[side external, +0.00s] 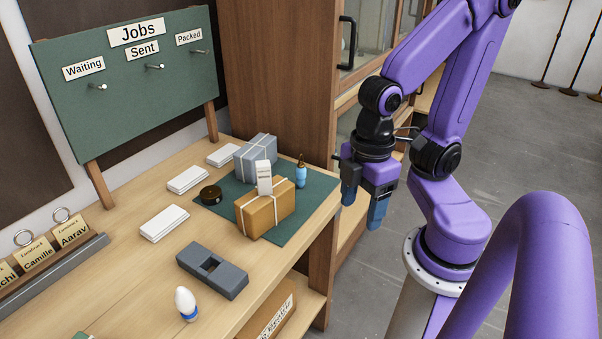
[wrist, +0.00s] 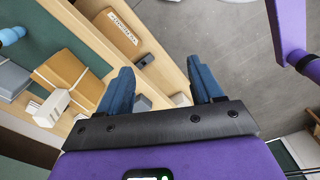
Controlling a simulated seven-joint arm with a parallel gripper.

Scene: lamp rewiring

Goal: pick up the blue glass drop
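I cannot make out a clear blue glass drop in either view. A small light-blue bottle-like thing with a brown pointed top (side external: 301,172) stands at the right of the green mat (side external: 316,190). Its light-blue part seems to show at the upper left of the wrist view (wrist: 12,35). A white egg-shaped thing with a blue base (side external: 186,303) stands near the bench front. My gripper (side external: 363,205) is open and empty, off the bench's right edge and to the right of the bottle. In the wrist view its blue fingers (wrist: 163,85) stand wide apart.
A brown tied parcel (side external: 266,210) with a pale tag and a grey tied parcel (side external: 256,155) sit on the mat. A dark round tin (side external: 211,194), white card stacks (side external: 164,222) and a grey block (side external: 212,271) lie nearby. A labelled box (side external: 272,318) is on the shelf below.

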